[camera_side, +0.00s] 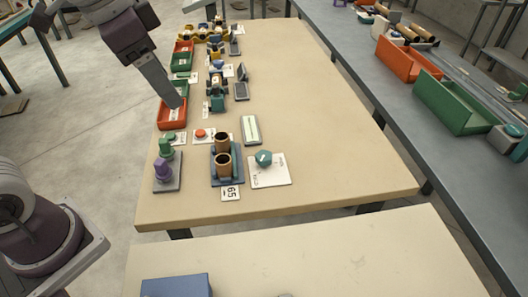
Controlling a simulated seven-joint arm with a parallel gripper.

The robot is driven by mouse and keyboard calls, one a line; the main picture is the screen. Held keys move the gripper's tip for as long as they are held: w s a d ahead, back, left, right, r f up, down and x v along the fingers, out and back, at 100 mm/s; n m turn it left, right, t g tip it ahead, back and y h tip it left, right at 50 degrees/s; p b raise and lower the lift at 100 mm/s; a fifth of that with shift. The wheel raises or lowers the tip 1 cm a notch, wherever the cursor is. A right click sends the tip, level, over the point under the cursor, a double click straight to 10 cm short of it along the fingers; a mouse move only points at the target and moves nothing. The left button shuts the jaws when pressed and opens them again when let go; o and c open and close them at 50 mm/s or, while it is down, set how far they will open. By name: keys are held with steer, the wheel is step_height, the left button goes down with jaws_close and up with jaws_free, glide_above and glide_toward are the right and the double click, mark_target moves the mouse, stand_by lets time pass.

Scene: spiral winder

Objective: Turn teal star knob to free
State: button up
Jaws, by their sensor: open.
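The teal star knob (264,158) sits on a white printed plate (270,177) near the front of the beige table. A pale mark shows on the knob's top; the plate's lettering is too small to read. My gripper (178,102) is open and empty, at the upper left above the red bin. It is well apart from the knob, behind it and to the left. It is seen edge-on, so the gap between its fingers is hidden.
Left of the knob stand two brown cylinders (222,153) on a blue base with a "65" tag (230,193). Purple (163,170) and green knobs (165,147) stand farther left. A pale green bar (251,130) lies behind the knob. The table's right side (330,130) is clear.

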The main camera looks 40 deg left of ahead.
steer(key=w+d+f+m+g, duration=0.2)
steer(key=w+f+m, duration=0.3)
steer(key=w, duration=0.7)
steer(key=m+g, duration=0.2)
steer(key=m, duration=0.3)
glide_above(264, 155)
step_height(264, 155, down, 18)
steer(key=shift+s+r, duration=0.1)
step_height(264, 155, down, 8)
steer(key=shift+r, duration=0.1)
jaws_close()
